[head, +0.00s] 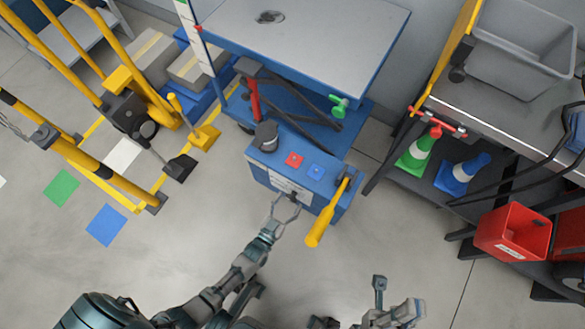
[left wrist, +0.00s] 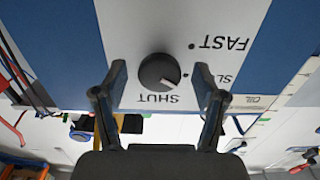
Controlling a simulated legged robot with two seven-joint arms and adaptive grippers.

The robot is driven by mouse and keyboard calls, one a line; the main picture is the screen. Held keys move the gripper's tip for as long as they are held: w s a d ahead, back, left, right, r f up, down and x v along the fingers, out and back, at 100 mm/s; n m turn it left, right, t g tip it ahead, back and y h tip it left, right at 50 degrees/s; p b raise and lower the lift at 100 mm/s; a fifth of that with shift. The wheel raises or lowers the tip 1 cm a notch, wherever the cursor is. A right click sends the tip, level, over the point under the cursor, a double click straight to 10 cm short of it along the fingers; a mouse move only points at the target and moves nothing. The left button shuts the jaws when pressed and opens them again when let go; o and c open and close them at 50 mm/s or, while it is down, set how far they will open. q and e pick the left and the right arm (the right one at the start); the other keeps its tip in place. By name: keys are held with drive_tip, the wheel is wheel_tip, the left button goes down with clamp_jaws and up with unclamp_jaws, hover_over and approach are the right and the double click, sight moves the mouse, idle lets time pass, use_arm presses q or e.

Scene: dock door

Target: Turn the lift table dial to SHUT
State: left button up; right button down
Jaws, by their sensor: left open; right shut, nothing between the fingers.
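The dial (left wrist: 159,72) is a dark round knob on a white panel (left wrist: 215,18) marked SHUT, SLOW and FAST. A small pale mark shows on its lower right, towards the space between SHUT and SLOW; its exact setting is hard to tell. My left gripper (left wrist: 160,88) is open, with one finger on each side of the dial and visible gaps between. In the head view my left gripper (head: 286,209) is at the front of the blue lift table (head: 310,22). My right gripper (head: 380,285) is shut and empty, low in the head view, away from the table.
A yellow handle (head: 321,222) hangs at the right of the lift table's front. Yellow frames stand left; a workbench with cones and a red bin (head: 513,232) stands right. Floor in front is mostly clear.

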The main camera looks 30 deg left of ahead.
use_arm(q)
drive_tip(key=shift+w, duration=0.55)
drive_tip(key=c, duration=1.1)
